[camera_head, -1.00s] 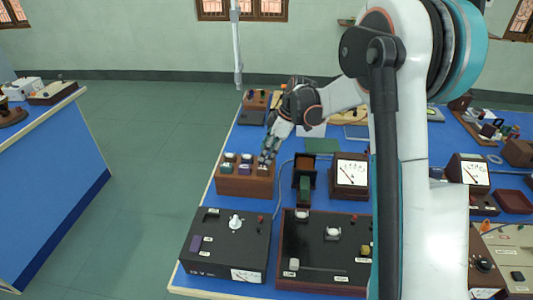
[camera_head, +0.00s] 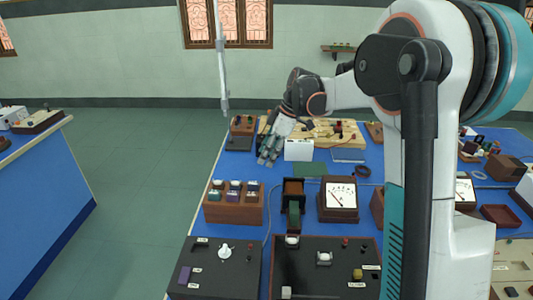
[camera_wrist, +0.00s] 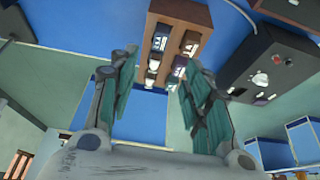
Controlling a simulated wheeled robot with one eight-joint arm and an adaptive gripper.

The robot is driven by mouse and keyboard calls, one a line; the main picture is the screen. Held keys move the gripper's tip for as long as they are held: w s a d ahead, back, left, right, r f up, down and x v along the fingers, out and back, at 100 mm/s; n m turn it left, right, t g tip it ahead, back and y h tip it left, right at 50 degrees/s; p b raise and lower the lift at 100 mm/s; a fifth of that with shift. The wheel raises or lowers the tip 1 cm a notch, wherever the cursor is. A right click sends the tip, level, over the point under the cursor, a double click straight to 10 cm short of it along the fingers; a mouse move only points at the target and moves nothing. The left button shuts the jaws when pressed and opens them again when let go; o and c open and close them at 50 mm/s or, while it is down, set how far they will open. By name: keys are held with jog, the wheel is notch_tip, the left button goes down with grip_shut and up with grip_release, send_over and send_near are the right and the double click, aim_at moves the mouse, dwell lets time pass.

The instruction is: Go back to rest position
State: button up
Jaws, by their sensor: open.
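My gripper (camera_head: 268,158) is above the blue bench in the head view, beyond the wooden rack, and points down. In the wrist view my gripper (camera_wrist: 155,100) shows its two teal fingers spread apart, with nothing between them. The brown wooden rack (camera_head: 234,212) stands on the bench, holding several small vials with dark, white and teal parts. The rack (camera_wrist: 176,12) also shows at the top of the wrist view, beyond the fingertips. My gripper is clear of the rack.
Two black instrument boxes, left (camera_head: 215,265) and right (camera_head: 330,262), fill the bench front. A meter (camera_head: 338,199) and a green-and-brown device (camera_head: 293,207) stand right of the rack. A white box (camera_head: 298,149) is near my gripper. Another bench (camera_head: 45,205) stands left across open floor (camera_head: 140,190).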

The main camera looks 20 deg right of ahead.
jog(key=s+a+r+m+t+h, duration=0.1)
jog(key=s+a+r+m, duration=0.2)
jog(key=s, duration=0.5)
jog(key=s+a+r+m+t+h, duration=0.1)
jog(key=s+r+m, duration=0.3)
jog(key=s, duration=0.5)
jog(key=s+f+m+t+h, duration=0.1)
jog(key=s+f+m, duration=0.1)
jog(key=s, duration=0.5)
jog(key=s+f+m+t+h, duration=0.1)
jog(key=s+m, duration=0.3)
jog(key=s, duration=0.4)
jog(key=shift+s+a+f+t, duration=0.25)
jog(key=shift+a+f+t, duration=0.15)
jog(key=shift+t, duration=0.3)
